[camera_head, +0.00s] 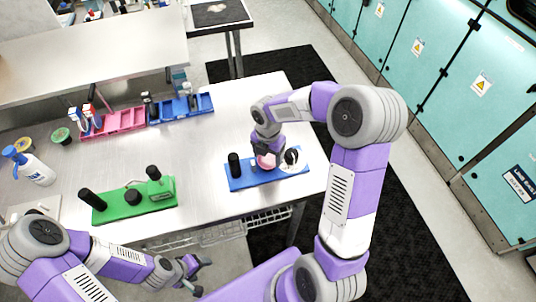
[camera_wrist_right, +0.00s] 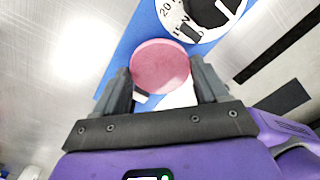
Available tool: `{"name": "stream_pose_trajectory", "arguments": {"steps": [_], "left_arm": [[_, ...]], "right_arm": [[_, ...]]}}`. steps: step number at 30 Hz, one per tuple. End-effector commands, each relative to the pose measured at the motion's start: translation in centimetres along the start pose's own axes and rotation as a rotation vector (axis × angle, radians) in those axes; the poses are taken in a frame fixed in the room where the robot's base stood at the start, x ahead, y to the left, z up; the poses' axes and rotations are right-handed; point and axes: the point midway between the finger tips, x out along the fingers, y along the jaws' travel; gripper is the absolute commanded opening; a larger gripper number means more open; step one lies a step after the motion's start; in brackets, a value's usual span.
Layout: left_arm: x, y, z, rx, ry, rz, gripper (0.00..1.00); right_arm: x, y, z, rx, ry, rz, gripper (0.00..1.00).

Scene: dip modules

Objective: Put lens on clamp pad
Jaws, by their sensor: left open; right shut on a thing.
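The lens (camera_wrist_right: 160,62) is a pink round disc between the fingertips of my right gripper (camera_wrist_right: 163,78) in the right wrist view. In the head view the pink lens (camera_head: 266,161) shows just below my right gripper (camera_head: 265,152), over the blue board (camera_head: 240,184). The right gripper is shut on the lens. I cannot tell whether the lens touches the board. A white patch (camera_wrist_right: 180,97) shows between the fingers; I cannot tell if it is the clamp pad. My left gripper (camera_head: 190,273) is open and empty in front of the table's near edge.
The blue board carries a black post (camera_head: 234,165) and a white dial (camera_head: 294,161). A green board (camera_head: 150,205) with black parts lies to the left. Pink (camera_head: 124,121) and blue (camera_head: 206,101) bins stand behind. A spray bottle (camera_head: 38,174) stands at far left. Table between the boards is clear.

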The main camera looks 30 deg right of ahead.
Motion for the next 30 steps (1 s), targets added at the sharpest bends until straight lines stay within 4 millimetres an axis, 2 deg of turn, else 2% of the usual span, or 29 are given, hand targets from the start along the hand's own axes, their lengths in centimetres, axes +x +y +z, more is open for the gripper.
{"name": "stream_pose_trajectory", "arguments": {"steps": [4,5,9,10,20,23,30], "left_arm": [[0.2,-0.1,0.0,0.0,0.0,0.0,0.67],[0.2,-0.1,0.0,0.0,0.0,0.0,0.67],[0.2,-0.1,0.0,0.0,0.0,0.0,0.67],[0.2,-0.1,0.0,0.0,0.0,0.0,0.67],[-0.1,0.0,0.0,0.0,0.0,0.0,0.67],[-0.3,0.1,0.0,0.0,0.0,0.0,0.67],[-1.1,0.4,0.1,0.0,0.0,0.0,0.67]], "right_arm": [[0.4,0.0,0.0,0.0,0.0,0.0,0.44],[0.4,0.0,0.0,0.0,0.0,0.0,0.74],[0.3,0.0,0.0,0.0,0.0,0.0,0.96],[0.3,0.0,0.0,0.0,0.0,0.0,0.98],[-0.2,0.0,0.0,0.0,0.0,0.0,0.98],[-1.3,0.1,0.1,0.002,-0.002,0.002,0.98],[-6.4,0.1,0.1,0.002,-0.003,0.004,0.98]]}}
